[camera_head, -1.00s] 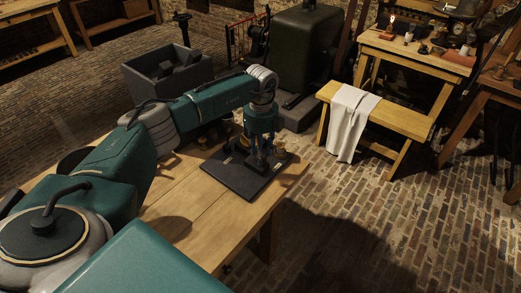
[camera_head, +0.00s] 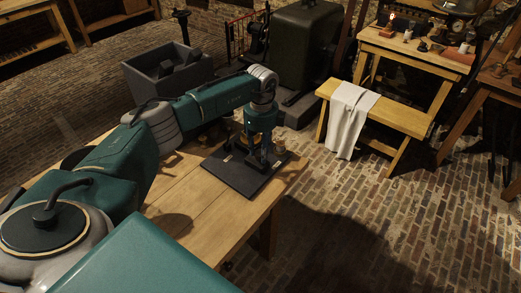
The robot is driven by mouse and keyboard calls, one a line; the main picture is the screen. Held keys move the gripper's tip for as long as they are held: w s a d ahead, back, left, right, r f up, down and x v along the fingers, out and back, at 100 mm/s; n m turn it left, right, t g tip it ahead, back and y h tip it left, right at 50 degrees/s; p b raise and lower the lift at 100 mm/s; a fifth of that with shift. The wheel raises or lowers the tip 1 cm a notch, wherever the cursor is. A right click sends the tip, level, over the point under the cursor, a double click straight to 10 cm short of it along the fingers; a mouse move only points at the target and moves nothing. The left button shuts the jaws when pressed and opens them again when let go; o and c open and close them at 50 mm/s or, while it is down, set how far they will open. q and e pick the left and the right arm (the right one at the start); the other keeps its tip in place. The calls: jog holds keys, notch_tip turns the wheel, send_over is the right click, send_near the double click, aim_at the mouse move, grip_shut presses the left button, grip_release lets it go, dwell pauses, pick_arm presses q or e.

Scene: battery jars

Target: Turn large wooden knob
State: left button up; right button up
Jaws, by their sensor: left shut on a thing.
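A dark flat board (camera_head: 237,184) lies on the near wooden table (camera_head: 185,222), close to its right end. My left gripper (camera_head: 257,162) points down over the board, with its fingers low near the board's surface. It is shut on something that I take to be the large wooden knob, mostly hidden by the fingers. A small brownish wooden piece (camera_head: 280,147) stands at the board's far right edge, beside the gripper. Another yellowish bit (camera_head: 241,140) shows behind the gripper. My right gripper is not in view.
A grey bin (camera_head: 165,75) with dark blocks stands behind the table. A dark green cabinet-like machine (camera_head: 305,45) stands farther back. A wooden bench (camera_head: 390,112) with a white cloth (camera_head: 348,120) is at the right. The brick floor between is clear.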

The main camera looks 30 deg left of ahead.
pick_arm(q)
jog(key=shift+s+d+f, duration=0.15)
jog(key=shift+d+f, duration=0.05)
jog(key=shift+d, duration=0.2)
jog(key=o, duration=1.1)
jog(key=shift+o, duration=0.2)
jog(key=shift+r, duration=0.1)
jog(key=shift+a+r, duration=0.15)
jog(key=shift+r, duration=0.35)
notch_tip(320, 180, up, 11)
jog(key=shift+d, duration=0.2)
